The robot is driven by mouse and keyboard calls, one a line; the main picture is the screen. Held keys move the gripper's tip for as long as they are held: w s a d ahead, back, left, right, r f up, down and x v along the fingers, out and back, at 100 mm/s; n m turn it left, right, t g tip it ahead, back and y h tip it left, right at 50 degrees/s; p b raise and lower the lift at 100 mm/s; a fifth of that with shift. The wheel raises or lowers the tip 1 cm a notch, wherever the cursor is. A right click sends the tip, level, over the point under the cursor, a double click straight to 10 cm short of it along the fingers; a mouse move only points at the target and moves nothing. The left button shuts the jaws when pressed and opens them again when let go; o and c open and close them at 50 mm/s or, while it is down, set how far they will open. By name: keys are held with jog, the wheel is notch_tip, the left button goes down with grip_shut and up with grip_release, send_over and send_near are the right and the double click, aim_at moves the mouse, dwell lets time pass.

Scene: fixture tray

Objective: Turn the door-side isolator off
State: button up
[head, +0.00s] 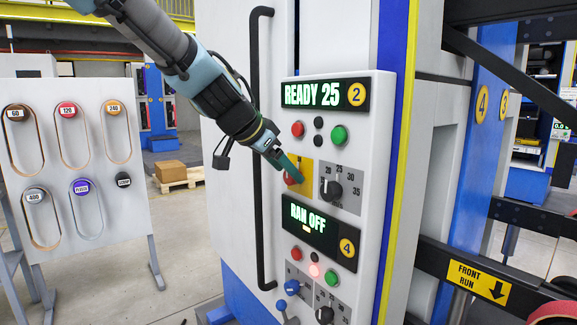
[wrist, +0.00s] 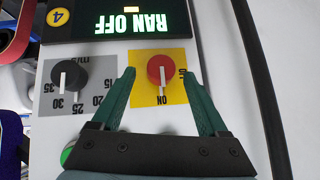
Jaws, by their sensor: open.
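The red rotary isolator knob (wrist: 160,70) sits on a yellow plate (wrist: 143,60) in the wrist view, which shows the panel upside down. Its white mark points at the ON label; a second label, partly hidden by a finger, is at the plate's right edge. In the head view the red knob (head: 291,178) and yellow plate (head: 305,178) are partly covered by my gripper (head: 287,166). In the wrist view my gripper (wrist: 158,82) is open, with one green finger on each side of the knob and visible gaps between.
A black dial (head: 331,190) on a grey plate is beside the yellow plate. Red (head: 297,129) and green (head: 338,135) buttons are above; the RAN OFF display (head: 315,225) is below. Lower down are a blue knob (head: 292,287) and another dial. A long black door handle (head: 256,150) stands left.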

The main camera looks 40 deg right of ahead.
jog(key=shift+x, duration=1.05)
grip_shut()
